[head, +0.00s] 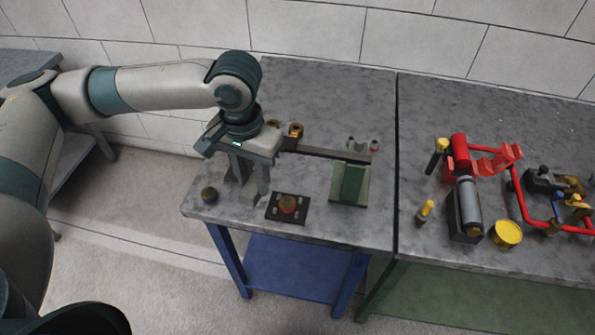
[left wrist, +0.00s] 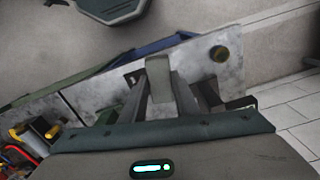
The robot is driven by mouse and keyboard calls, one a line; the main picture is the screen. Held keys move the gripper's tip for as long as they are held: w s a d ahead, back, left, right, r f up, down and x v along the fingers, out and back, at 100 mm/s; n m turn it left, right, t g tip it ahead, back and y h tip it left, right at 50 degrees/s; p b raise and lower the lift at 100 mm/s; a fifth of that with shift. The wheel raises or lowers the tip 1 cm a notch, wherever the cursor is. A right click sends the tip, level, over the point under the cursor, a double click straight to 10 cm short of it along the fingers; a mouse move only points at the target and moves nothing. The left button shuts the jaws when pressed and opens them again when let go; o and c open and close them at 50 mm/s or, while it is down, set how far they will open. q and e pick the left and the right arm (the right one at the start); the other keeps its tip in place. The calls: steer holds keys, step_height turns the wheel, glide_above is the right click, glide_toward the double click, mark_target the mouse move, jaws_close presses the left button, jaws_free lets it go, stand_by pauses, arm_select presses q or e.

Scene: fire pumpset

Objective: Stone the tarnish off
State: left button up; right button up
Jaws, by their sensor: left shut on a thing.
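My left gripper (head: 246,190) points down over the front left of the grey table. In the left wrist view the fingers (left wrist: 170,85) reach over the grey top. To the right of the gripper, a small black plate (head: 273,213) lies on the table with a round orange-brown piece (head: 288,204) at its middle. The gripper looks apart from this piece.
A dark round knob with a yellowish top (head: 209,195) stands near the left edge; it also shows in the left wrist view (left wrist: 218,54). A green block (head: 350,184) and a dark bar (head: 325,151) lie to the right. Red pump parts (head: 461,155) crowd the right table.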

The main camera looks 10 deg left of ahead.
arm_select(q)
steer(key=m, duration=0.1)
steer(key=m+p, duration=0.1)
steer(key=m, duration=0.1)
steer(key=w+d+m+p, duration=0.1)
steer(key=shift+d+r+m, duration=0.1)
steer(key=shift+r+m, duration=0.2)
steer(key=shift+r, duration=0.05)
steer(key=w+d+m+p, duration=0.1)
steer(key=m+p, duration=0.3)
steer(key=m, duration=0.5)
steer(key=w+d+f+m+p, duration=0.1)
steer(key=d+m+p, duration=0.2)
steer(key=m, duration=0.7)
steer(key=w+d+m+p, duration=0.1)
steer(key=d+m+p, duration=0.2)
steer(key=m, duration=0.7)
steer(key=shift+f+p, duration=0.2)
steer(key=shift+p, duration=1.05)
